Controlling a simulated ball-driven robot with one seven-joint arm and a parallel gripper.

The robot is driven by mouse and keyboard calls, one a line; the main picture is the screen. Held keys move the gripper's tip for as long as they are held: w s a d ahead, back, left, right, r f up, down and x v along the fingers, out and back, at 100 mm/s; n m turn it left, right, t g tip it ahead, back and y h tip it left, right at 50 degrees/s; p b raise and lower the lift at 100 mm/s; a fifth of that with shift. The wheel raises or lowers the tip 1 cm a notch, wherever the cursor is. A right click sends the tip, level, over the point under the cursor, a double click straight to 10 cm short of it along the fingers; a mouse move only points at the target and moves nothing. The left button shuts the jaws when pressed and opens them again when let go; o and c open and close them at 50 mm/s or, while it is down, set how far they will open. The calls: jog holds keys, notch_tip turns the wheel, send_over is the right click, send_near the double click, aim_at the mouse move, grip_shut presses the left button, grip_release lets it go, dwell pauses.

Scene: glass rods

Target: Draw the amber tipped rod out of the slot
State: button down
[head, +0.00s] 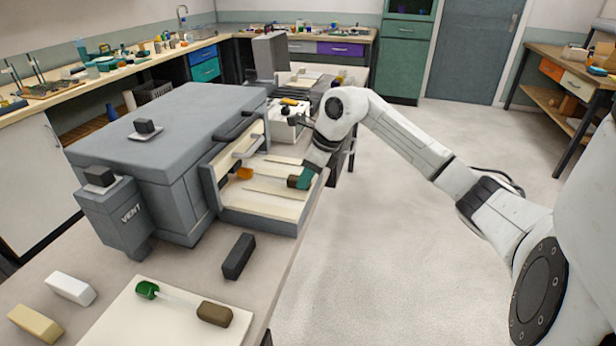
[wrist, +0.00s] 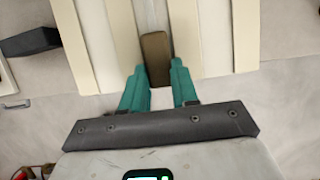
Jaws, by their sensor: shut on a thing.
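The amber tipped rod lies in a slot between cream strips at the front of a grey furnace (head: 170,120). Its amber tip (head: 243,173) is at the inner end, near the furnace mouth. Its brown handle (wrist: 156,55) points outward, toward my gripper (head: 304,178). In the wrist view the teal fingers of my gripper (wrist: 158,72) stand on either side of the handle's near end and are shut on it. A clear shaft (wrist: 150,14) runs on beyond the handle between the strips. The tip is not visible in the wrist view.
A green tipped rod (head: 147,290) with a brown handle lies on a cream board (head: 130,325) in front. A dark block (head: 239,256), a white block (head: 70,288) and a cream block (head: 36,324) are on the bench. Open floor (head: 400,230) lies to the right.

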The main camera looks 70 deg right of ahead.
jog(key=c, duration=0.8)
grip_release()
jog(key=v, duration=1)
jog(key=shift+s+r+b, duration=0.2)
jog(key=shift+r+b, duration=0.15)
jog(key=shift+b, duration=0.05)
